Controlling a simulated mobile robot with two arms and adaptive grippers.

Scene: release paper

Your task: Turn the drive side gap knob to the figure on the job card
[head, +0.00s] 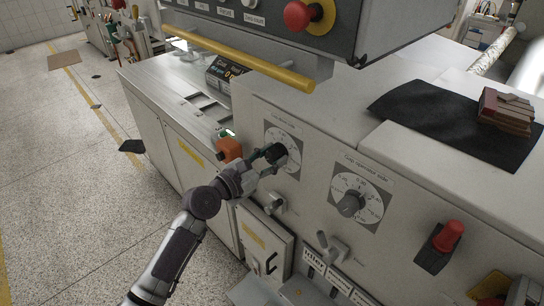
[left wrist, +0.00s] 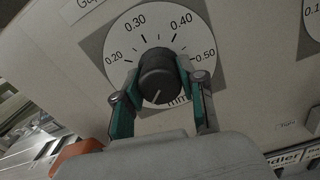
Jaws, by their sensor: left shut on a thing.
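My left gripper (head: 277,153) is shut on the black knob of the left dial (head: 284,135) on the machine's front panel. In the left wrist view its two green-padded fingers (left wrist: 158,92) sit on either side of the knob (left wrist: 157,72). The white dial plate (left wrist: 128,33) reads 0.20, 0.30, 0.40 and 0.50, with mm below. A white line on the knob face points downward, slightly left, away from these figures. The plate's label is cut off after "Gap". I cannot make out a job card. My right gripper is not in view.
To the right is the "Gap operator side" dial (head: 361,190) with its own knob. Below are a small lever (head: 332,247) and a latch (head: 275,203). An orange device (head: 229,148) stands close to my left wrist. A yellow bar (head: 240,60) crosses above. A red button (head: 447,236) is farther right.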

